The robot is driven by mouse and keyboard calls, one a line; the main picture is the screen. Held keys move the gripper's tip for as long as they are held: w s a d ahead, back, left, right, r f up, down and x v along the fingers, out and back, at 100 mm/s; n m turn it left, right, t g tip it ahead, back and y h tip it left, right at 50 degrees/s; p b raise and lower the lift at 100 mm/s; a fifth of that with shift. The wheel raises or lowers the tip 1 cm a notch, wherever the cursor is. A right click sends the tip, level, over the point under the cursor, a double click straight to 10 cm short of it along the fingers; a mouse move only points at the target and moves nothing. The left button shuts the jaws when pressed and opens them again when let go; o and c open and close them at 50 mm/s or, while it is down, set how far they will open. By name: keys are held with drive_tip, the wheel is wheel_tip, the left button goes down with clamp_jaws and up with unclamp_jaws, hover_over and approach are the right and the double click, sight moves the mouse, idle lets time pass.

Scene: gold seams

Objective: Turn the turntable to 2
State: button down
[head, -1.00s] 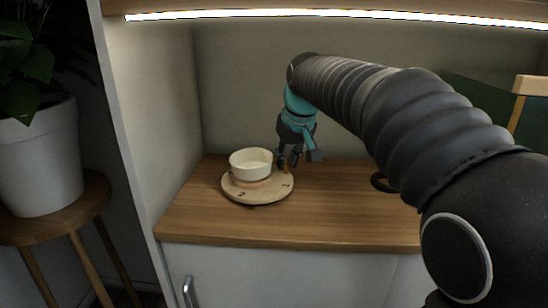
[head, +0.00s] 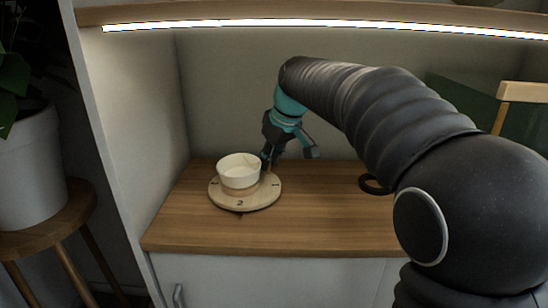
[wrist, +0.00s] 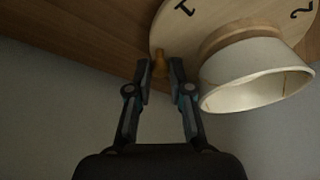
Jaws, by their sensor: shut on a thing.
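A cream bowl (head: 239,175) stands upright on the turntable's raised middle. My gripper (head: 268,163) reaches down at the turntable's back right edge. In the wrist view it (wrist: 161,66) is shut on a small brown peg (wrist: 159,61) at the rim. The numerals 1 (wrist: 184,8) and 2 also show there. The bowl (wrist: 258,75) is beside the fingers, apart from them.
The wooden counter (head: 310,225) is clear in front and to the right. A dark ring-like object (head: 373,185) lies at the right, partly behind my arm. A cabinet side wall (head: 140,130) stands left. A lit shelf (head: 300,25) runs above.

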idle(0.4)
drive_tip(key=c, duration=1.3)
unclamp_jaws()
drive_tip(key=shift+c, duration=0.2)
drive_tip(key=shift+s+r, duration=0.1)
drive_tip(key=shift+r, duration=0.15)
drive_tip(key=v, duration=0.4)
drive_tip(key=shift+d+r, duration=0.15)
drive_tip(key=shift+r, duration=0.15)
drive_tip(key=s+d, duration=0.8)
drive_tip(key=shift+s+d, duration=0.15)
drive_tip(key=shift+s, duration=0.15)
drive_tip(key=shift+s+f, duration=0.1)
drive_tip(key=shift+f, duration=0.05)
